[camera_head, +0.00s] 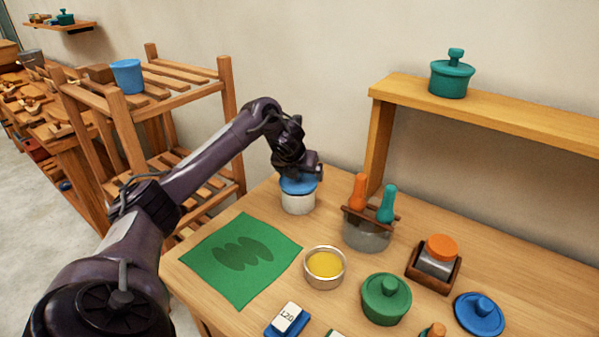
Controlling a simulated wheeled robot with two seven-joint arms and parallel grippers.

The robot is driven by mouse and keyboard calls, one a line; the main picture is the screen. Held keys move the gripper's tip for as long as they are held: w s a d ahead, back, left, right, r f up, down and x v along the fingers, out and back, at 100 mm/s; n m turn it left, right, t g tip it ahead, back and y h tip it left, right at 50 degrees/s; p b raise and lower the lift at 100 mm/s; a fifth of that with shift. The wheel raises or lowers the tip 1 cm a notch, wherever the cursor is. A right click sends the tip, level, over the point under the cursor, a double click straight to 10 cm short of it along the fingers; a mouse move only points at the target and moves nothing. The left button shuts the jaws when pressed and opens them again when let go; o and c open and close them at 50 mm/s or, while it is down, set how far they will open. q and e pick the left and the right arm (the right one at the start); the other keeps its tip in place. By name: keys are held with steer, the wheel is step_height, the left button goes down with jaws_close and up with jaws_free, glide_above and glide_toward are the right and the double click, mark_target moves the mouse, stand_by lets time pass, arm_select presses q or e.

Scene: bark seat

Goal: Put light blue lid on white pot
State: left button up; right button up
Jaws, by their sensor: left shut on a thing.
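The white pot (298,203) stands upright on the wooden table, near its back left edge. The light blue lid (297,185) is on top of the pot's opening; I cannot tell whether it is fully seated. My left gripper (299,175) is directly above the pot, shut on the lid, with its fingers hiding the lid's knob. My right gripper is not in view.
A green cloth (225,268), a bowl of yellow contents (324,266), a glass container with orange and teal handles (367,233), a green lidded pot (386,300) and a darker blue lid (479,313) share the table. A raised shelf (490,112) stands behind.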

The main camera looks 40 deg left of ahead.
arm_select(q)
steer(key=shift+f+b, duration=0.3)
steer(key=shift+f, duration=0.25)
steer(key=o, duration=0.6)
steer(key=shift+r, duration=0.15)
steer(key=shift+r+p, duration=3.4)
steer(key=shift+p, duration=0.1)
